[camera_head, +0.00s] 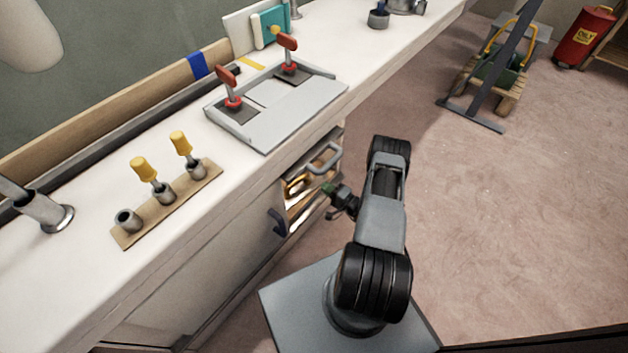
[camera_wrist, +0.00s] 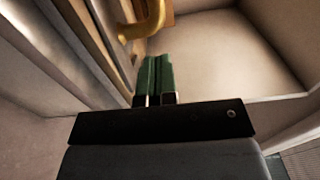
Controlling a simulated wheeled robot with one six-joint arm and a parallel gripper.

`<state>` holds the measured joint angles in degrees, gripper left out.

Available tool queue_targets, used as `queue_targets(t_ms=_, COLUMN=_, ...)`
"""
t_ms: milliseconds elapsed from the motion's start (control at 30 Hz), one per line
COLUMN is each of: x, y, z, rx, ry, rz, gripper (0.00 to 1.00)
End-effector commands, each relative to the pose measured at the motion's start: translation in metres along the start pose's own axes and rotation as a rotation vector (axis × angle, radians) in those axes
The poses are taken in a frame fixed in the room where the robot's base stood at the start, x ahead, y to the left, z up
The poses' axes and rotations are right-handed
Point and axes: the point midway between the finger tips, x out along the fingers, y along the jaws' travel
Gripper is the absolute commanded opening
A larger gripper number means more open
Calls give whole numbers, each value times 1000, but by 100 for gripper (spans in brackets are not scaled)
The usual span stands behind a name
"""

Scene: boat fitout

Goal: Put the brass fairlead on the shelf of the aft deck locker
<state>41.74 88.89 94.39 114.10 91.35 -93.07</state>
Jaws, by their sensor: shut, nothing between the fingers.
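A curved brass piece (camera_wrist: 148,22), which looks like the fairlead, shows at the top of the wrist view, just beyond my fingertips. It seems to rest inside a pale-walled locker (camera_wrist: 215,60); its far end is cut off. In the head view, a brass gleam (camera_head: 297,187) shows inside the open locker under the bench. My gripper (camera_head: 329,189) is at the mouth of this locker. Its green fingers (camera_wrist: 155,62) are together with nothing between them, apart from the brass piece. Most of the locker's inside is hidden in the head view.
A grey handle (camera_head: 325,160) and a dark blue handle (camera_head: 279,223) stick out from the bench front close to my gripper. The bench top holds a grey panel with red levers (camera_head: 290,112) and a tool rack (camera_head: 170,205).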

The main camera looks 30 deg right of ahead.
Motion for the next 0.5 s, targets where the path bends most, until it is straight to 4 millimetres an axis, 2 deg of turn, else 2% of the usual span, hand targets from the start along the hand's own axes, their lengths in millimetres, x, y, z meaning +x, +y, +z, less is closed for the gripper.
queue_targets(t_ms=33, x=11, y=2, z=1, rx=-3, ry=-5, rz=-1, gripper=0)
queue_targets(t_ms=200, x=38, y=2, z=0, rx=-2, ry=-2, rz=-1, gripper=0)
queue_targets(t_ms=500, x=64, y=1, z=0, rx=0, ry=2, rz=-1, gripper=0)
